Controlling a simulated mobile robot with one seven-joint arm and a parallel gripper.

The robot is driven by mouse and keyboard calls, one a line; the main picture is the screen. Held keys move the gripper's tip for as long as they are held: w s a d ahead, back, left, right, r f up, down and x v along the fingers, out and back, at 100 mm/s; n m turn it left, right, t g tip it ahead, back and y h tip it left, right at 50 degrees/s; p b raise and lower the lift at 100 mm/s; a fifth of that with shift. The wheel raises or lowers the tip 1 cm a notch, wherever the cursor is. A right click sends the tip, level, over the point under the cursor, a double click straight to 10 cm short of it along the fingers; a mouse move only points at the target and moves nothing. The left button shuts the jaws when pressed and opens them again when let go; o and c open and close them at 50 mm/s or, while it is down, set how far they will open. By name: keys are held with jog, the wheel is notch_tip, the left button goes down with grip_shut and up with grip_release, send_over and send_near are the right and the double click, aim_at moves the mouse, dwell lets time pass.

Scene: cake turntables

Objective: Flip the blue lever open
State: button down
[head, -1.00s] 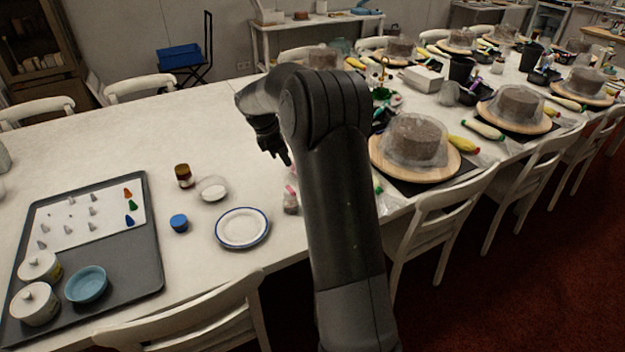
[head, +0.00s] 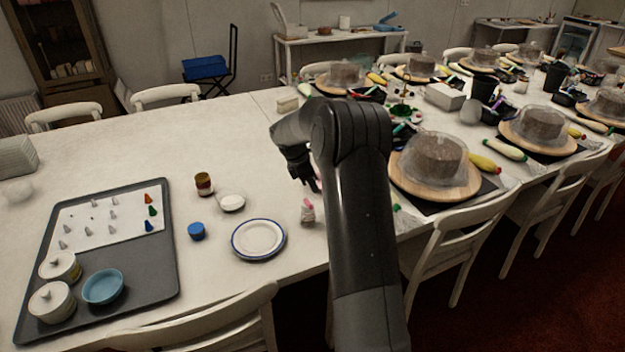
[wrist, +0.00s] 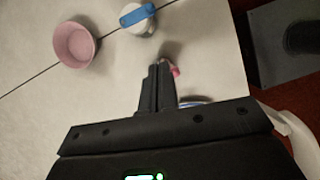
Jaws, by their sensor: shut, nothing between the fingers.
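In the wrist view, a blue bar-like piece (wrist: 137,15), which looks like the blue lever, lies across the top of a small white round container (wrist: 143,29). I cannot tell this container in the head view, where my arm hides part of the table. My gripper (wrist: 157,72) is shut and empty, its fingers together. The blue piece is beyond the fingertips, above and slightly left of them in the wrist view, and apart from them. In the head view, my gripper (head: 314,186) points down over the long white table.
A pink bowl (wrist: 75,44) stands left of the container. A small pink-topped item (head: 308,211) is close to the fingertips in view. A blue-rimmed plate (head: 258,252), a blue cup (head: 197,231) and a dark tray (head: 150,285) lie to the left. Covered cakes (head: 438,158) stand right.

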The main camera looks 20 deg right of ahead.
jog(key=d+f, duration=0.5)
jog(key=d, duration=0.1)
jog(key=shift+s, duration=0.45)
